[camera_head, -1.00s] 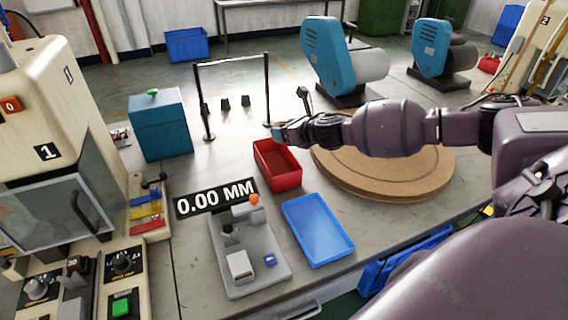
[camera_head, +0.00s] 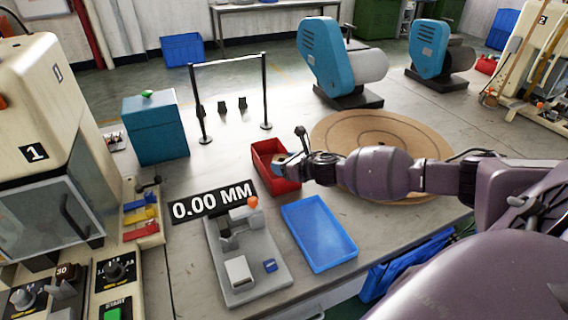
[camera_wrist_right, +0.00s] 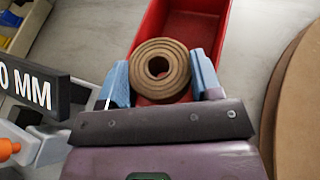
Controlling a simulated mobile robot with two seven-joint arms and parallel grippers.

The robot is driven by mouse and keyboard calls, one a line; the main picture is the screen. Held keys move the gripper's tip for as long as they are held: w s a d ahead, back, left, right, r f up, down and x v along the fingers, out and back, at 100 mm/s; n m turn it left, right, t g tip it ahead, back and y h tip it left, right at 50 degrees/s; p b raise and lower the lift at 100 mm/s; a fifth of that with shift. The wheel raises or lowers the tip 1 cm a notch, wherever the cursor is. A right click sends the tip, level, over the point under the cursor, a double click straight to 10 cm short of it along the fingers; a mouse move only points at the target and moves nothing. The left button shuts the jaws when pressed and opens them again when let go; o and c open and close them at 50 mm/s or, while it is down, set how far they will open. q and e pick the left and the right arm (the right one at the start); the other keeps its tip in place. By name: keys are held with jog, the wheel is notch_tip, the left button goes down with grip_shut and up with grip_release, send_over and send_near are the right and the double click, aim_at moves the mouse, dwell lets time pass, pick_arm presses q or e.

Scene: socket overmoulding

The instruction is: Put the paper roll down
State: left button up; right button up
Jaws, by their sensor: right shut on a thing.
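The paper roll (camera_wrist_right: 160,88) is a small brown coil with a hole in its middle, seen end-on in the right wrist view. My right gripper (camera_wrist_right: 160,72) is shut on it, with one blue finger on each side. A red bin (camera_head: 264,177) stands on the bench. It also shows in the right wrist view (camera_wrist_right: 216,32), behind and below the roll. In the head view my right gripper (camera_head: 284,163) is over the bin's right part. How high the roll is above the bin floor I cannot tell. My left gripper is not in view.
A blue tray (camera_head: 318,234) lies in front of the bin. A grey gauge (camera_head: 245,268) with a "0.00 MM" sign (camera_head: 213,201) is at its left. A round brown board (camera_head: 425,150) lies under my right arm. A teal box (camera_head: 156,130) and black posts (camera_head: 265,92) stand behind.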

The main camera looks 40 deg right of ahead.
jog(key=shift+r, duration=0.15)
jog(key=shift+f, duration=0.4)
jog(key=shift+f, duration=0.25)
jog(key=o, duration=0.9)
jog(key=shift+s, duration=0.1)
